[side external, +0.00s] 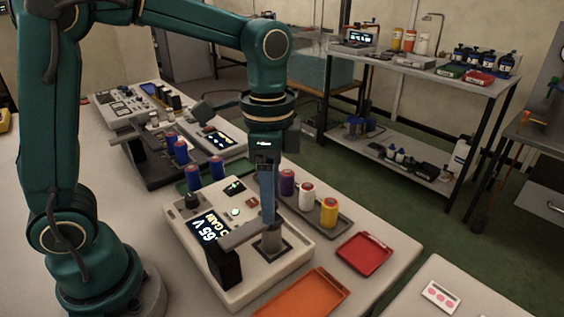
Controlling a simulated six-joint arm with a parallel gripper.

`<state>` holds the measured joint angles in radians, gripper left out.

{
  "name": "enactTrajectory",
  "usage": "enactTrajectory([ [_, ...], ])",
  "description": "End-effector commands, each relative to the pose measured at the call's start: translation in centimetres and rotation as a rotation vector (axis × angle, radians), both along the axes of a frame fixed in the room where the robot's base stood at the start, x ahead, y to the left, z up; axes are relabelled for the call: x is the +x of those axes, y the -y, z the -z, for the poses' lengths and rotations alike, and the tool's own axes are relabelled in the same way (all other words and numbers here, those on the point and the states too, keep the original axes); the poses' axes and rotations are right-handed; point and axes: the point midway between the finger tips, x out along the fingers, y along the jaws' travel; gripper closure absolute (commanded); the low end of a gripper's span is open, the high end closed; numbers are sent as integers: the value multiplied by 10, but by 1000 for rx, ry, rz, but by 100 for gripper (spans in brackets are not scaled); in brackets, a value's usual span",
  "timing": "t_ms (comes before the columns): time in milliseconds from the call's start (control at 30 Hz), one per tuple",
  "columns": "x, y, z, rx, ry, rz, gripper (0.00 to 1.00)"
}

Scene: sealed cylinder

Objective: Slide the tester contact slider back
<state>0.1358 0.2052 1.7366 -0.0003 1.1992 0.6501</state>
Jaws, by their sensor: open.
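The tester (275,281) is a beige box on the bench with a lit display (209,230) showing a voltage reading and a green light on top. A grey bar (239,235) reaches from a black block (224,266) toward a grey round socket (271,244); this looks like the contact slider, but I cannot tell for sure. My gripper (268,216) points straight down over the tester, its fingertips close to the bar's right end and above the socket. From this side the fingers overlap, so the gap between them is hidden. I cannot tell whether they touch the bar.
A dark tray (338,233) behind the tester holds purple, white and yellow cylinders. A red tray (364,255) and an orange tray (304,299) lie to the right and front. Several blue cylinders (181,153) and another device (217,139) stand behind left.

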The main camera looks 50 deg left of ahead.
Motion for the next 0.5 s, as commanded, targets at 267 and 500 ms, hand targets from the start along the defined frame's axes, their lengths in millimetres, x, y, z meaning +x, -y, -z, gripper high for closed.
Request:
enactTrajectory([
  [267, 0, 0, 0, 0, 0, 0, 100],
  [500, 0, 0, 0, 0, 0, 0, 100],
])
